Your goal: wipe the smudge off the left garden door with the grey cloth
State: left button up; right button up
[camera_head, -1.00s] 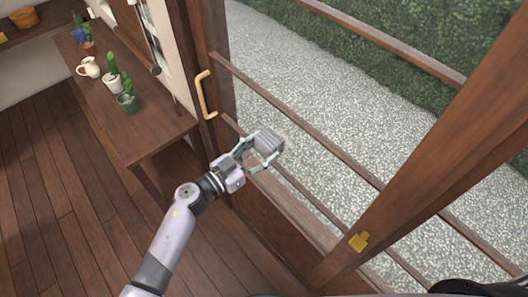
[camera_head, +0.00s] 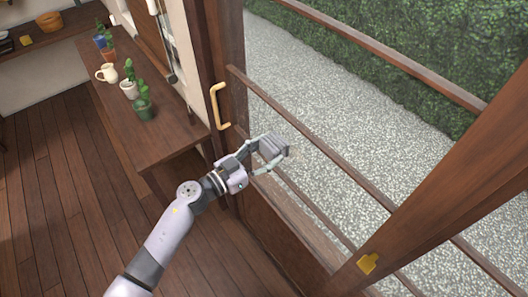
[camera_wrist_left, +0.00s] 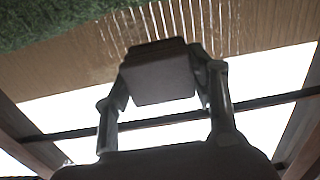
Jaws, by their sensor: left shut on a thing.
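The left garden door is a wood-framed glass door with wooden crossbars (camera_head: 312,143) and a pale yellow handle (camera_head: 218,105). My left gripper (camera_head: 263,157) is shut on the grey cloth (camera_head: 274,147), a folded block-like pad. It is at the glass, right of and below the handle; I cannot tell whether the cloth touches the pane. In the left wrist view the cloth (camera_wrist_left: 158,78) sits between both fingers. I cannot clearly make out the smudge; pale streaks show behind the cloth there. My right gripper is not in view.
A wooden sideboard (camera_head: 165,135) with a white jug (camera_head: 107,73) and several potted cacti stands left of the door. A wooden post with a yellow latch (camera_head: 367,263) is at the lower right. Wooden floor (camera_head: 85,215) is clear at the left. Gravel and a hedge lie outside.

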pick_arm(q)
jog(key=shift+s+d, duration=0.75)
jog(key=shift+s, duration=0.25)
jog(key=shift+s+d, duration=0.7)
jog(key=shift+s, duration=0.25)
jog(key=shift+s+d, duration=0.85)
jog(key=shift+s, duration=0.3)
jog(key=shift+s+d, duration=0.85)
jog(key=shift+s, duration=0.3)
jog(key=shift+a, duration=0.1)
jog(key=v, duration=0.6)
